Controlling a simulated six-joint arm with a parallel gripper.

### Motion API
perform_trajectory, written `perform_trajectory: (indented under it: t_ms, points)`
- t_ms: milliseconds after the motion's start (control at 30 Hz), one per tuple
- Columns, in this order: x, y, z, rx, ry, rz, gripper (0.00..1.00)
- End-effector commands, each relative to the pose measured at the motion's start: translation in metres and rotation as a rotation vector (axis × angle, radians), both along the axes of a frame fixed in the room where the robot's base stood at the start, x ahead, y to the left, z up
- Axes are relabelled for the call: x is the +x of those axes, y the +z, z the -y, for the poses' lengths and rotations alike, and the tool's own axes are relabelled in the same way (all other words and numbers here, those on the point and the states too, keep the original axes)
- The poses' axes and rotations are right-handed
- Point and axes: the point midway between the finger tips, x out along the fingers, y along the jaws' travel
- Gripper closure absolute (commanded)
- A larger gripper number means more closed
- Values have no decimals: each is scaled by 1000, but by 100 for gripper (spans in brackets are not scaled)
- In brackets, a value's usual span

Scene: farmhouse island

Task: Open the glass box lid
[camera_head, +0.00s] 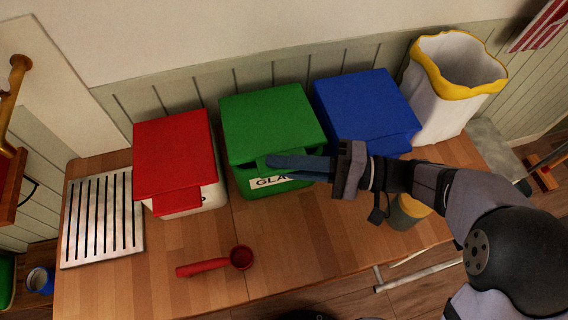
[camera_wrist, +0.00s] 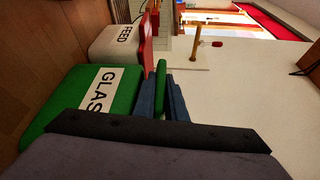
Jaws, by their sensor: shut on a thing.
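The glass box (camera_head: 241,181) is green with a white label reading "GLA", the rest covered by my gripper. It stands at the middle of the wooden counter, against the wall. My gripper (camera_head: 285,164) reaches in from the right at the lid's front lip. In the wrist view the blue fingers lie on both sides of the green lip (camera_wrist: 161,78), shut on it. The box's labelled front (camera_wrist: 68,88) also shows there.
A white box with a red lid (camera_head: 174,152) stands to the left, a blue-lidded box (camera_head: 365,105) to the right. A white bin with a yellow rim (camera_head: 448,98) is at far right. A red scoop (camera_head: 240,259) and a slotted metal rack (camera_head: 102,220) lie on the counter (camera_head: 300,235).

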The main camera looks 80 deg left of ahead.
Motion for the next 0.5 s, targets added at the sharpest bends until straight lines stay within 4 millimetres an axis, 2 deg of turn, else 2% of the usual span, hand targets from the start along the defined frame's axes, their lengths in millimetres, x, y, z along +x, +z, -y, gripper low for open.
perform_trajectory:
  t_ms: [33,267,500]
  points:
    - [0,18,-2,-33,-1,3,100]
    - [0,65,-16,-231,1,5,100]
    - [0,108,-43,-457,1,6,100]
